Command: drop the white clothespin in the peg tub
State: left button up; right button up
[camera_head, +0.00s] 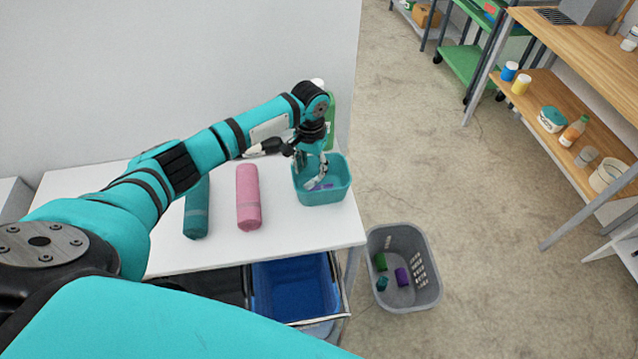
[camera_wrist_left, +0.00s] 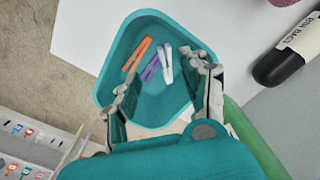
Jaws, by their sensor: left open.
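The peg tub is a teal open tub (camera_head: 322,193) at the right end of the white table. My left gripper (camera_head: 313,172) points down over it with its fingers apart. In the left wrist view the tub (camera_wrist_left: 150,112) lies under my open gripper (camera_wrist_left: 160,80). The white clothespin (camera_wrist_left: 167,62) shows within the tub's outline, between the fingertips' directions and apart from both fingers. It lies close to a purple clothespin (camera_wrist_left: 150,69) and an orange clothespin (camera_wrist_left: 137,53); I cannot tell whether they touch. My right gripper is not in view.
A pink roll (camera_head: 248,197) and a teal roll (camera_head: 197,210) lie left of the tub. A green bottle (camera_head: 330,120) stands behind it. A black-and-white marker (camera_wrist_left: 283,58) lies nearby. A grey basket (camera_head: 405,290) stands on the floor, right of the table.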

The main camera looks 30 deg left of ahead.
pick_arm(q)
notch_tip(320, 180, up, 12)
dwell(0.4)
jog(key=shift+f, duration=0.1)
dwell(0.3)
